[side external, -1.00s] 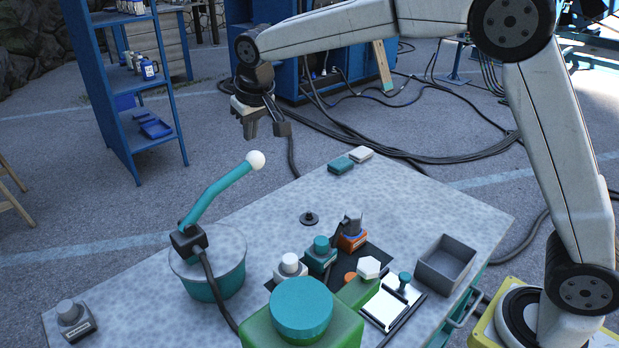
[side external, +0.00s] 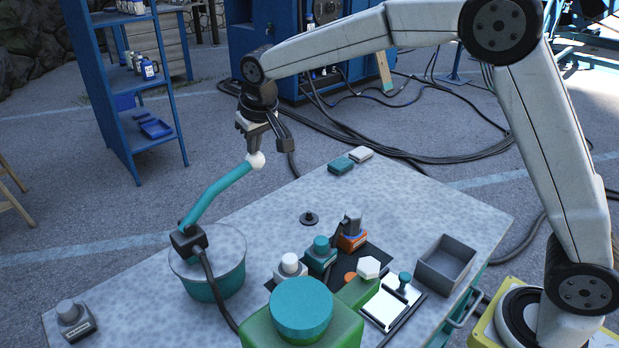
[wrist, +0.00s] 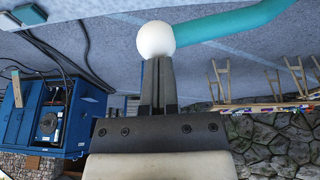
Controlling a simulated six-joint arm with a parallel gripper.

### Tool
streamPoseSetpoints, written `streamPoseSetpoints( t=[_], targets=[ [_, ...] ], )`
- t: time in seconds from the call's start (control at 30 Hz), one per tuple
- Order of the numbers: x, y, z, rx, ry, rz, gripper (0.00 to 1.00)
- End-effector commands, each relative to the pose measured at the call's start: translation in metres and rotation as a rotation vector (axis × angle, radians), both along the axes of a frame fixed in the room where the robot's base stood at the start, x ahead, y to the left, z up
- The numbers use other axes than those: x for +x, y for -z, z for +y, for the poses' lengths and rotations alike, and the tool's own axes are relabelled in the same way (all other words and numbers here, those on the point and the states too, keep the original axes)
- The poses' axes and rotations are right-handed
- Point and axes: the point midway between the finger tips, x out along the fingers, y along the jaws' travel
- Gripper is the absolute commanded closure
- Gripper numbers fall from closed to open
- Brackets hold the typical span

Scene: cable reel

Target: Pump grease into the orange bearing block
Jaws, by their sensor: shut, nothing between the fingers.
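The grease pump is a teal bucket (side external: 215,283) with a grey lid and a raised teal lever (side external: 215,194) ending in a white ball (side external: 256,160). My gripper (side external: 258,148) is shut and empty, with its fingertips just above the ball, touching or nearly touching it. In the wrist view the shut fingers (wrist: 158,82) point at the ball (wrist: 156,40). The orange bearing block (side external: 351,242) stands on the dark mat, with a dark grey piece (side external: 353,222) on top. A black hose (side external: 216,287) leaves the pump; its far end is hidden behind the green machine.
A teal-capped block (side external: 320,258) and a white-capped block (side external: 289,268) stand beside the orange one. A green machine (side external: 302,315) is in front. A grey open bin (side external: 446,262) sits at the right. The table's back middle is mostly clear.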

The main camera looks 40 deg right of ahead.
Motion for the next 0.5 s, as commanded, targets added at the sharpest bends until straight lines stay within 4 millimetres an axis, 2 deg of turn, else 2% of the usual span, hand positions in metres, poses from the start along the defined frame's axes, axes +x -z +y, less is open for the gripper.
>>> streamPoseSetpoints(
  t=[0.5],
  targets=[
    [0.000, 0.016, -0.012, 0.183, 0.004, 0.001, 1.00]
  ],
)
